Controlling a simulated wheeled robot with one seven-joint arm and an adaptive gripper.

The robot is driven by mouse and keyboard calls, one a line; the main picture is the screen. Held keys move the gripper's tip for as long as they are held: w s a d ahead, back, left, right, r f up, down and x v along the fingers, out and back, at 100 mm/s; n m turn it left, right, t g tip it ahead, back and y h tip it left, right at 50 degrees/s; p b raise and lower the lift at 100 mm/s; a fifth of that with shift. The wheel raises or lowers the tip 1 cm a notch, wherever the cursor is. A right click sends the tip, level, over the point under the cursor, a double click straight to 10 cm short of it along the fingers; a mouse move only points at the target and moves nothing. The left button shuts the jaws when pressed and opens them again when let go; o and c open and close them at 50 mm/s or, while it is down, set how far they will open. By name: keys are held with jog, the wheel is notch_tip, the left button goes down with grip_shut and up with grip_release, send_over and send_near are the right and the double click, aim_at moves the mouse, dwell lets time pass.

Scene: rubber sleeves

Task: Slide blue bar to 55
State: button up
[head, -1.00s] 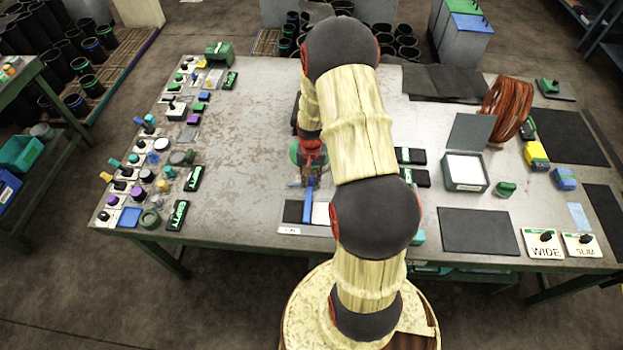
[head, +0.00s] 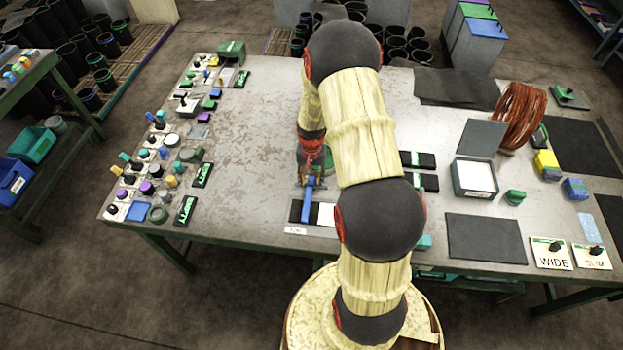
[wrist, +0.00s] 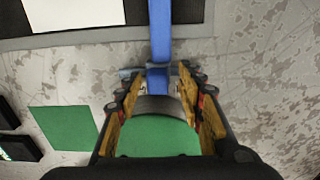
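The blue bar (head: 307,207) lies across a black and white panel (head: 327,213) near the table's front edge, with black on both sides of it and white further right. In the wrist view the blue bar (wrist: 159,35) runs from the top edge down between my fingertips. My gripper (wrist: 158,78) is at the bar's far end, its fingers close on both sides and apparently shut on it. The gripper (head: 311,180) is partly hidden by my arm in the head view. A small label (head: 295,231) sits at the panel's front left; its text is too small to read.
Several knobs and switches fill the table's left side. To the right are a grey box (head: 474,193), a dark mat (head: 485,238), and cards marked WIDE (head: 551,254) and SLIM (head: 591,257). In the wrist view a green patch (wrist: 63,133) lies left of my fingers. The table left of the panel is clear.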

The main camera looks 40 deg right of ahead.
jog(key=shift+r, duration=0.1)
notch_tip(320, 180, up, 12)
dwell(0.5)
dwell(0.5)
jog(key=s+a+r+n+t+b, duration=0.1)
jog(key=s+a+r+n+t, duration=0.1)
jog(key=s+a+r, duration=0.3)
jog(key=s+a+r+n+t+b, duration=0.1)
jog(key=s+a+r+n, duration=0.3)
jog(key=a+r, duration=0.7)
jog(key=s+a+r+n+t+b, duration=0.2)
jog(key=s+a+r+n, duration=0.2)
jog(key=s+a+r, duration=0.3)
jog(key=shift+s+a+r+t+b, duration=0.3)
jog(key=shift+s+a+r+b, duration=0.1)
jog(key=shift+a, duration=0.7)
jog(key=shift+c, duration=1)
